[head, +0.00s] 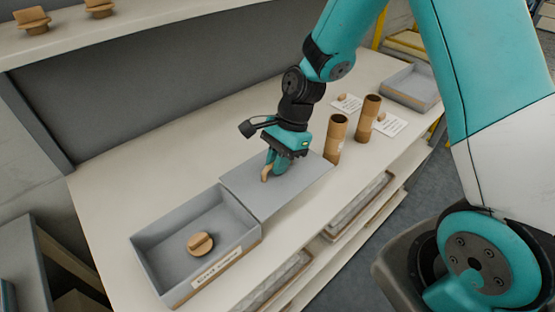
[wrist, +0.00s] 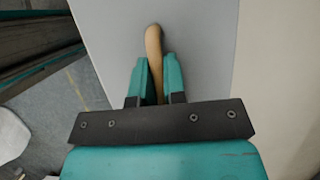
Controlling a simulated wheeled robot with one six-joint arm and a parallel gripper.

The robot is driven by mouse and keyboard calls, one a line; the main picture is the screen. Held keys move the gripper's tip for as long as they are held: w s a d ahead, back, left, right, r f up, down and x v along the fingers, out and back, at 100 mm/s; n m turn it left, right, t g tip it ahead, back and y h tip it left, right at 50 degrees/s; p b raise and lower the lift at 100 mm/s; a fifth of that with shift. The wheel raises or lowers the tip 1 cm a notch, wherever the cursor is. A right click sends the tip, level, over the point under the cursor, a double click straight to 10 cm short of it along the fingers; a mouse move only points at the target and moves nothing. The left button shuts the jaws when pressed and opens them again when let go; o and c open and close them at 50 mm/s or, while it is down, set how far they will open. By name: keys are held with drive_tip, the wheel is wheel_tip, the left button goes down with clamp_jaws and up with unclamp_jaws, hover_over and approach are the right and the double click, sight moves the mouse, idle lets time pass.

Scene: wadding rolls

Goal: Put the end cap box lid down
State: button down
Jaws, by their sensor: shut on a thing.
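The end cap box lid (head: 300,173) is a flat grey panel with a wooden handle. My gripper (head: 272,167) is shut on the handle, in the middle of the lid. In the wrist view the teal fingers (wrist: 159,80) close on both sides of the curved wooden handle (wrist: 153,42), with the grey lid (wrist: 200,45) behind it. The lid lies beside the open grey box (head: 140,262), to its right, at or just above the shelf; I cannot tell whether it touches. A round wooden end cap (head: 200,244) lies inside the box, which has a label on its front.
Two brown cardboard tubes (head: 336,138) (head: 369,118) stand upright just right of the lid. White cards (head: 388,124) lie behind and beside them. A grey tray (head: 412,86) is at the far right end. The shelf behind the box and lid is clear.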

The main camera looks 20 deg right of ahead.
drive_tip(key=c, duration=1.2)
unclamp_jaws()
drive_tip(key=shift+r, duration=0.1)
drive_tip(key=shift+r, duration=0.3)
drive_tip(key=b+v, duration=0.1)
drive_tip(key=v, duration=1.1)
drive_tip(key=s+a+r+n, duration=0.2)
drive_tip(key=s+a+n, duration=0.1)
drive_tip(key=s+n, duration=0.3)
drive_tip(key=s+a+r+n+t, duration=0.1)
drive_tip(key=s+a+r+n, duration=0.1)
drive_tip(key=s+n, duration=0.5)
drive_tip(key=s+a+r+n, duration=0.2)
drive_tip(key=s+a+n, duration=0.2)
drive_tip(key=s+n, duration=0.3)
drive_tip(key=shift+r+n, duration=0.3)
drive_tip(key=shift+n, duration=0.5)
drive_tip(key=shift+d, duration=0.1)
